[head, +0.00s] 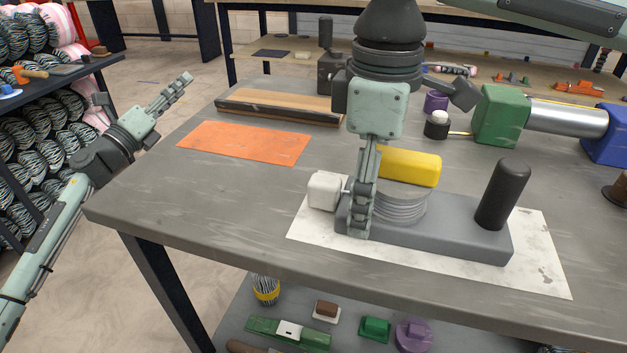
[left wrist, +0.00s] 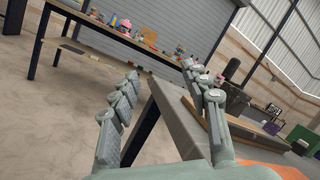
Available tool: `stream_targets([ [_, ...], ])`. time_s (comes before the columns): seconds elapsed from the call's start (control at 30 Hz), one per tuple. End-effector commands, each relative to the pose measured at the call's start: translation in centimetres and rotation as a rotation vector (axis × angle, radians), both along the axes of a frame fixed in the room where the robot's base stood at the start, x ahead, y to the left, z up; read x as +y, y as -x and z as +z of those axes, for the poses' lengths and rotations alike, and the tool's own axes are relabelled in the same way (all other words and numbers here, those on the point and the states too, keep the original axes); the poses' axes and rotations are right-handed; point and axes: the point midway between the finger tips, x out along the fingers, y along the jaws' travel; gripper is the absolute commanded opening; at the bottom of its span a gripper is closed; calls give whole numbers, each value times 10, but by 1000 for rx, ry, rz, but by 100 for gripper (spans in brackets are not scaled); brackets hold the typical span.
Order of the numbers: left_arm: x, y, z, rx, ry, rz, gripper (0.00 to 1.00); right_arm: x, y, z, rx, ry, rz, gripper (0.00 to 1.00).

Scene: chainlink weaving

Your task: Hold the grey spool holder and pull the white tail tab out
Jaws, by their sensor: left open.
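The grey spool holder (head: 462,238) lies on a white sheet on the table in the head view, with a black upright handle (head: 503,193) at its right end and a grey ringed spool (head: 402,208) on it. The white tail tab (head: 324,190) sticks out at its left end on a short stem. My right gripper (head: 364,215) points down at the holder's left end, just right of the tab; its fingers hide part of the holder, and their grip is unclear. My left gripper (head: 184,82) is open and empty, left of the table; its parted fingers show in the left wrist view (left wrist: 165,95).
A yellow block (head: 410,168) stands behind the spool. An orange mat (head: 245,143) and a wooden-topped bar (head: 280,106) lie at the table's back left. A green block (head: 502,115) with a metal cylinder (head: 567,117) stands at right. The table's front left is clear.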

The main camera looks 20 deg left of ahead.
Motion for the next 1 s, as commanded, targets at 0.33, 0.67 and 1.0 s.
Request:
stream_targets([
  [0.33, -210, 99, 80, -179, -702, -829, 47, 0, 0, -1, 1, 1, -1, 31],
  [0.67, -259, 208, 48, -160, -996, -1318, 47, 0, 0, -1, 1, 1, -1, 31],
  [1.0, -298, 217, 30, -159, -1016, -1360, 47, 0, 0, -1, 1, 1, -1, 31],
])
